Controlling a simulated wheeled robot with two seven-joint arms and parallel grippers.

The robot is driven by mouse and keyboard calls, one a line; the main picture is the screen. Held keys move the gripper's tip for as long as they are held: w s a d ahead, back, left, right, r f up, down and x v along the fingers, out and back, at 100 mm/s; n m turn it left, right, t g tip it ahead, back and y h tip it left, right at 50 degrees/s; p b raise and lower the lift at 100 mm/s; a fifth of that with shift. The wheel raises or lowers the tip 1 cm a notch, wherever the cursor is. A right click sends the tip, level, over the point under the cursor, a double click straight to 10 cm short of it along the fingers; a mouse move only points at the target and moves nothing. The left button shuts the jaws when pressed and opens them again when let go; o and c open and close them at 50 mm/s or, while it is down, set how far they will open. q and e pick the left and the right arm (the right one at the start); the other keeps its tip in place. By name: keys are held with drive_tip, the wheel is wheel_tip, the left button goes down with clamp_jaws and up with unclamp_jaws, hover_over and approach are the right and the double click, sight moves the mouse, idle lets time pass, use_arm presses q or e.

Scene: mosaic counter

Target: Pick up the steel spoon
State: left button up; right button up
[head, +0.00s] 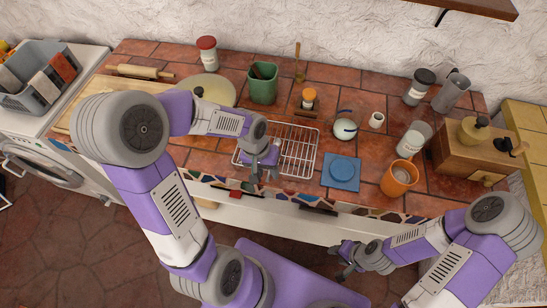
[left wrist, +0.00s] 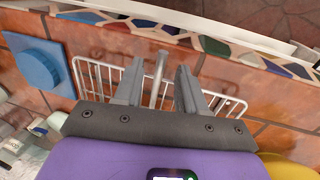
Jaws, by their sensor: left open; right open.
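A narrow steel handle (left wrist: 158,75), apparently the spoon's, shows between the two fingers of my left gripper (left wrist: 157,82) in the left wrist view. It lies over the white wire rack (left wrist: 236,105), and the rest of it is hidden by the gripper. In the head view my left gripper (head: 262,173) points down over the left front part of the wire rack (head: 315,152). Its fingers are open, with a gap on each side of the handle. I cannot make out the spoon in the head view. My right gripper (head: 342,262) is open and empty, low in front of the counter.
A blue square block (head: 341,172) and an orange mug (head: 399,179) stand right of the rack. A green container (head: 263,84) and a small orange-capped jar (head: 309,98) stand behind it. The counter's mosaic edge (head: 345,208) is close in front.

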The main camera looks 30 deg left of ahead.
use_arm(q)
drive_tip(key=shift+f, duration=0.25)
idle(0.4)
clamp_jaws()
idle(0.4)
